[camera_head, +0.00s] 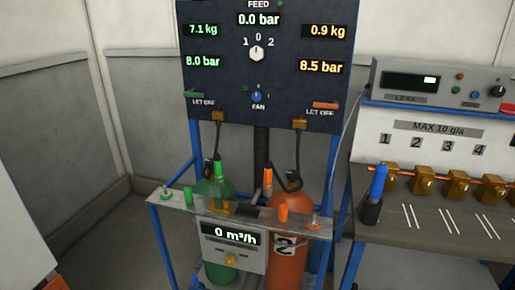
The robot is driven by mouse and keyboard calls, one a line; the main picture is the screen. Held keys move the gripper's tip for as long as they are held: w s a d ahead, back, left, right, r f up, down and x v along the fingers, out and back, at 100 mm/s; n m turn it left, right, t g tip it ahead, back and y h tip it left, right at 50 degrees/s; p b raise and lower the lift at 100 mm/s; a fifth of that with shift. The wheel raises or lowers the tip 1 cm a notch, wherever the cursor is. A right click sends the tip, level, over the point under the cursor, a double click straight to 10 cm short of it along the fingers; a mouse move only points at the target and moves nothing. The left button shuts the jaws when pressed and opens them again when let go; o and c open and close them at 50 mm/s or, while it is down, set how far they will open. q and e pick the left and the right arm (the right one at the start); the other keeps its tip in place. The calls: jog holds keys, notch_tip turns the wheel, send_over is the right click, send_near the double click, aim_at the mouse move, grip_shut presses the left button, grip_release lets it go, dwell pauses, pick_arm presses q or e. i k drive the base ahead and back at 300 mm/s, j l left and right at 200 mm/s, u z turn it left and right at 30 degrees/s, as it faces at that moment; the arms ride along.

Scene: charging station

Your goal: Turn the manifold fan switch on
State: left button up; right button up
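The fan switch (257,96) is a small round blue knob above the label FAN, low in the middle of the dark manifold panel (225,85). A light mark shows on the knob, but it is too small to tell its setting surely. A small dark green dot sits just to its upper left. A display reading 0 m³/h (230,236) is on a grey box below, between the gas cylinders. Neither of my grippers is in view, and nothing covers the switch.
A white FEED selector (256,51) sits above the switch. Green (194,95) and orange (325,105) LET OFF levers flank it. A bench (420,232) with brass valves is at right.

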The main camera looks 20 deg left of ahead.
aim_at(256, 95)
jog(key=i+j, duration=0.1)
jog(key=i, duration=0.35)
jog(key=i+j+z, duration=0.1)
jog(key=i, duration=0.3)
